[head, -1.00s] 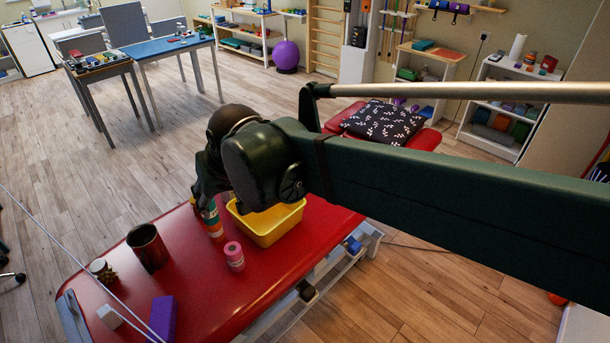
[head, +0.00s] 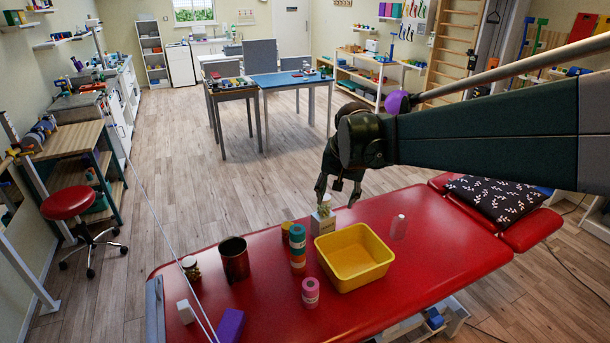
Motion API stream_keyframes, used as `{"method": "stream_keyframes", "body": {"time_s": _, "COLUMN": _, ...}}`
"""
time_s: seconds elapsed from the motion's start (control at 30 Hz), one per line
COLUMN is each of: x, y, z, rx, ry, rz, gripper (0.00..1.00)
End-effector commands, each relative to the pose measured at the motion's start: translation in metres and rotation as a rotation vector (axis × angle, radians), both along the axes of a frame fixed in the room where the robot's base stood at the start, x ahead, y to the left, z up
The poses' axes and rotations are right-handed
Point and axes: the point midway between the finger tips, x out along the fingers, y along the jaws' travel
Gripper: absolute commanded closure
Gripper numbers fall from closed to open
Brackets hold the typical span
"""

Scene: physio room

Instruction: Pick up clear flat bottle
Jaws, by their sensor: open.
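A small see-through bottle with a pale cap (head: 398,227) stands on the red treatment table (head: 420,275), right of the yellow tub. It looks like the clear flat bottle, though its flatness is hard to tell. My gripper (head: 338,196) points down with its fingers spread, left of this bottle and apart from it. Under the gripper, behind the tub's left corner, is a pale box-like item with a greenish top (head: 323,218). I cannot tell whether a finger touches it. Nothing is visibly held.

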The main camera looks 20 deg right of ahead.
Motion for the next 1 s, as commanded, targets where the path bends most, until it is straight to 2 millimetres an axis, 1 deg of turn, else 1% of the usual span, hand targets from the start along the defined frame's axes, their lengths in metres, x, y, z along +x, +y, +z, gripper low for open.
{"method": "stream_keyframes", "body": {"time_s": 0.03, "x": 0.008, "y": -0.010, "z": -0.003, "rx": 0.007, "ry": 0.005, "rz": -0.022, "gripper": 0.54}}
{"method": "stream_keyframes", "body": {"time_s": 0.1, "x": 0.016, "y": -0.020, "z": -0.007, "rx": 0.016, "ry": 0.014, "rz": -0.053, "gripper": 0.54}}
{"method": "stream_keyframes", "body": {"time_s": 0.47, "x": 0.055, "y": -0.082, "z": -0.034, "rx": 0.065, "ry": 0.060, "rz": -0.213, "gripper": 0.54}}
{"method": "stream_keyframes", "body": {"time_s": 0.67, "x": 0.073, "y": -0.118, "z": -0.054, "rx": 0.091, "ry": 0.083, "rz": -0.303, "gripper": 0.54}}
{"method": "stream_keyframes", "body": {"time_s": 1.0, "x": 0.098, "y": -0.181, "z": -0.095, "rx": 0.133, "ry": 0.124, "rz": -0.455, "gripper": 0.54}}
